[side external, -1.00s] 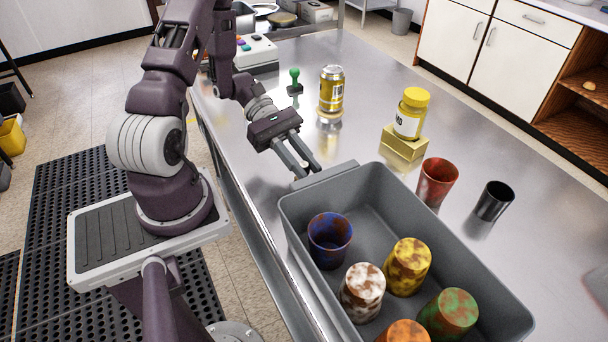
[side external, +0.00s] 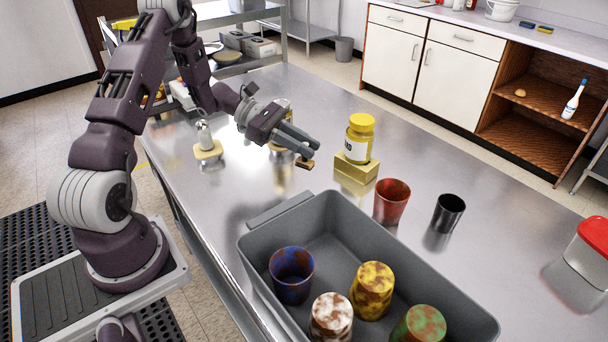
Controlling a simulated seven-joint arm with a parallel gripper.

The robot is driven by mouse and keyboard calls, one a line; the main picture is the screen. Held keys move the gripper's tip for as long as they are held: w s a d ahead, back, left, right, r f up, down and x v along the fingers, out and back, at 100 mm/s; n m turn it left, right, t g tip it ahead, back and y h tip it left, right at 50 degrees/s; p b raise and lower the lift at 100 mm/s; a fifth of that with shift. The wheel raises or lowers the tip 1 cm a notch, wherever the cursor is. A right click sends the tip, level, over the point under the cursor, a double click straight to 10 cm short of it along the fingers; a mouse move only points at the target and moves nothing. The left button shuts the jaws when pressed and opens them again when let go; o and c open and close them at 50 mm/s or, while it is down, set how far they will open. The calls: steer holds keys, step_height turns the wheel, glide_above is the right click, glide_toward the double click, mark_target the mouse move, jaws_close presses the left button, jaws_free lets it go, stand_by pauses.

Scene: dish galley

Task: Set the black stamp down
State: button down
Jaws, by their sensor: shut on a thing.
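My gripper (side external: 306,147) is shut on the black stamp (side external: 304,163), left of the yellow-lidded bottle. Only a small dark part of the stamp with a brown edge shows below the fingertips; the rest is hidden by the fingers. I cannot tell whether its base touches the steel table (side external: 200,210). A second stamp-like piece with a pale grey handle and a tan base (side external: 208,150) stands upright on the table to the left.
A red cup (side external: 391,202) and black cup (side external: 449,212) stand near the grey bin (side external: 262,240), which holds several mottled cups. A can (side external: 285,103) is mostly hidden behind my gripper.

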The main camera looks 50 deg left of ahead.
mark_target(296, 161)
step_height(296, 161, down, 6)
steer(key=shift+r, duration=0.1)
steer(key=c, duration=1.3)
jaws_free()
steer(key=shift+o, duration=0.2)
